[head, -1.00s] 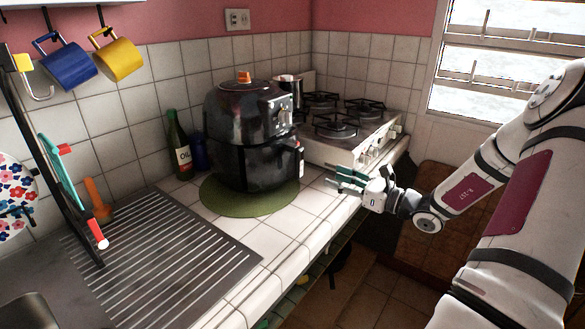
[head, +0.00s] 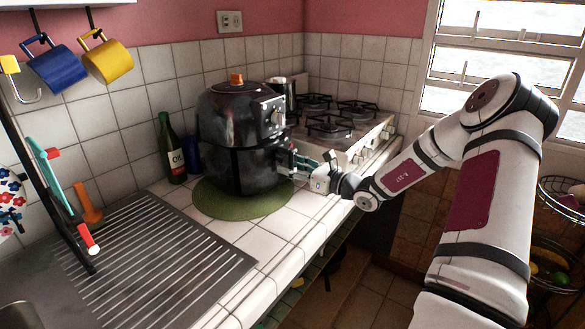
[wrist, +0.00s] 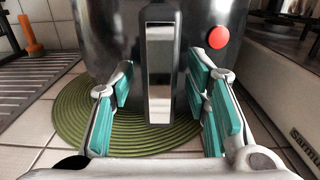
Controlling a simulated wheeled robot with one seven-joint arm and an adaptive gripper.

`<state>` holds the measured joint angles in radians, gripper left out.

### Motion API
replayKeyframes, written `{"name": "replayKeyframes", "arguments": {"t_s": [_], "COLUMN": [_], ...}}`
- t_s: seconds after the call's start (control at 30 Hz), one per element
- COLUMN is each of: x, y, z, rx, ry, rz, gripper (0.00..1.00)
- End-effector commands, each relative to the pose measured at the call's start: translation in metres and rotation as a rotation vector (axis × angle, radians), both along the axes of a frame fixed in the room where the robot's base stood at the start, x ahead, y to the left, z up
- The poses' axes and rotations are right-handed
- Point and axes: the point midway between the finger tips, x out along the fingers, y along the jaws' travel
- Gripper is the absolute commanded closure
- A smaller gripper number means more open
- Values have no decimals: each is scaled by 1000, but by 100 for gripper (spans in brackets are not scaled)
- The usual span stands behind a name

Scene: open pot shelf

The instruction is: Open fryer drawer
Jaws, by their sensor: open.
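The black air fryer (head: 232,122) stands on a round green mat (head: 243,208) on the tiled counter. Its drawer (head: 237,171) is the lower part and looks closed. The drawer handle, an upright bar with a shiny face, shows in the wrist view (wrist: 160,75). My gripper (head: 298,161) is at the fryer's handle side. In the wrist view my gripper (wrist: 162,92) is open, with one teal-padded finger on each side of the handle and gaps between. Whether a finger touches the handle is unclear.
A gas stove (head: 345,128) is right of the fryer. A green oil bottle (head: 172,148) and a blue container (head: 192,155) stand left of it. A metal drainboard (head: 150,250) lies at front left. A red button (wrist: 218,37) shows beside the handle.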

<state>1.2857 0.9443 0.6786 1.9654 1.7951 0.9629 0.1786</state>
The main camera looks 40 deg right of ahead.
Motion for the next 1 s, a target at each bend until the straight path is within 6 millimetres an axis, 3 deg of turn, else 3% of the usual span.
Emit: {"name": "replayKeyframes", "arguments": {"t_s": [0.17, 0.37, 0.4, 0.77, 1.0], "x": [0, 0, 0, -10, -51], "y": [0, 0, 0, -4, -19], "z": [0, 0, 0, 1, 3], "rx": [0, 0, 0, 0, 1], "ry": [0, 0, 0, 1, 4], "rz": [0, 0, 0, -2, -3], "gripper": [57, 97, 100, 100, 100]}}
